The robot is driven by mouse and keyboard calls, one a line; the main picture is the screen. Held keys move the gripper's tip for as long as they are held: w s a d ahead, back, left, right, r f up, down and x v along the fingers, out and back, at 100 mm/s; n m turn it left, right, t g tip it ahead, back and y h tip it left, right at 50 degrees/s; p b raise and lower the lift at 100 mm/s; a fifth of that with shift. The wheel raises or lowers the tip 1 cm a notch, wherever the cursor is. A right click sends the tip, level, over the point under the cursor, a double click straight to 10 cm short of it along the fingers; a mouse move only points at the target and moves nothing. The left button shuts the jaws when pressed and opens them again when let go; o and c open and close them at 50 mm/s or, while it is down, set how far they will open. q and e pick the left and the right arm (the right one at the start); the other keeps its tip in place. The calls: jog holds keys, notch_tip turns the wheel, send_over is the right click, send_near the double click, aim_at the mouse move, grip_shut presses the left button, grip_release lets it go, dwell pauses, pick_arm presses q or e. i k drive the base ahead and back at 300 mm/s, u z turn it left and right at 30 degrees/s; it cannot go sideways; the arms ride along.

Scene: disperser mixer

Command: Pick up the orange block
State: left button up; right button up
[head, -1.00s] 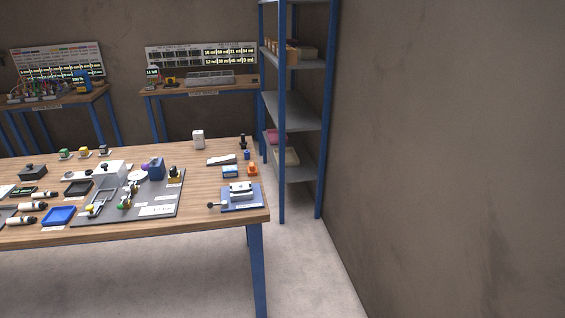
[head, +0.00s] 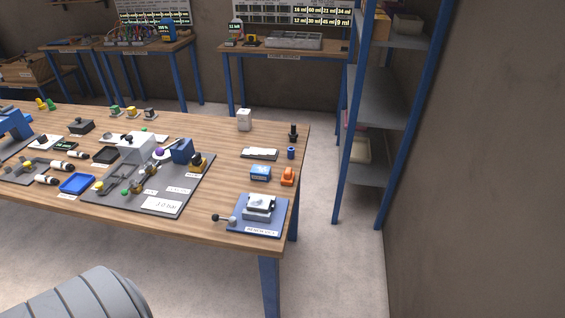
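Neither of my grippers shows in the head view. The orange block is in plain sight with nothing in front of it.
A grey mat (head: 167,204) with several fittings lies left of the block, with a blue tray (head: 77,183) further left. A blue-posted shelf (head: 380,95) stands right of the table. Floor is clear at the front right.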

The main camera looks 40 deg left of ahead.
aim_at(288, 175)
jog(key=u, duration=0.65)
jog(key=i, duration=0.8)
jog(key=u, duration=0.95)
